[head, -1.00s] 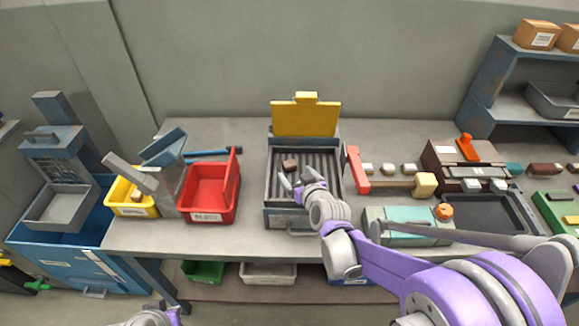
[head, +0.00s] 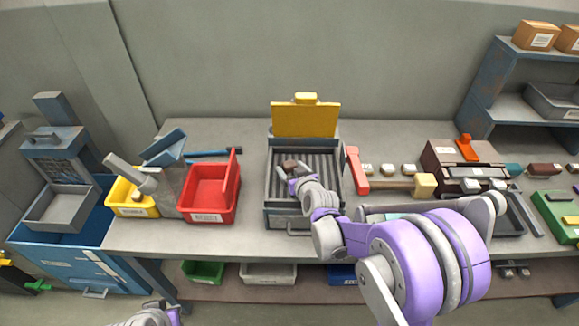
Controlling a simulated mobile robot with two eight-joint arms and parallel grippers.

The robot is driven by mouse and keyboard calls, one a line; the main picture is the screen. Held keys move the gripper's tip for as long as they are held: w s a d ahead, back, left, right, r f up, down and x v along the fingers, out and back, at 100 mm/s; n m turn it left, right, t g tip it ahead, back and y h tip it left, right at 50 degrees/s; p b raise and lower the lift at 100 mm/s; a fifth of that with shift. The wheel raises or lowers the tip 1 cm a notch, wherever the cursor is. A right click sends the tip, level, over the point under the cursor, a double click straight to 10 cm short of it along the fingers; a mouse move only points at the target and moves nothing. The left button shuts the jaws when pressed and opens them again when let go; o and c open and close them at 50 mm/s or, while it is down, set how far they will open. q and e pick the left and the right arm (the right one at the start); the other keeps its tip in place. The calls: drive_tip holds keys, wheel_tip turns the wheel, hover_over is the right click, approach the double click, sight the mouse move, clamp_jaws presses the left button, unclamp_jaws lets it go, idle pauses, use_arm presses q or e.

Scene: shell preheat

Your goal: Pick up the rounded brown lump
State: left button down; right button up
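The brown lump (head: 290,165) sits on the ribbed floor of the grey tray-like heater (head: 272,192), left of its middle. It is small, and its exact shape is hard to make out. My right gripper (head: 291,172) reaches into the heater from the front right. Its fingers are apart, one to each side of the lump's near part. I cannot tell whether they touch it. The gripper hides part of the heater floor. My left gripper (head: 165,314) shows only in part at the bottom edge, and its fingers are not clear.
The heater's yellow lid (head: 305,120) stands raised behind. A red bin (head: 208,190) and a yellow bin (head: 128,198) are to the left.

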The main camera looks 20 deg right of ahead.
clamp_jaws()
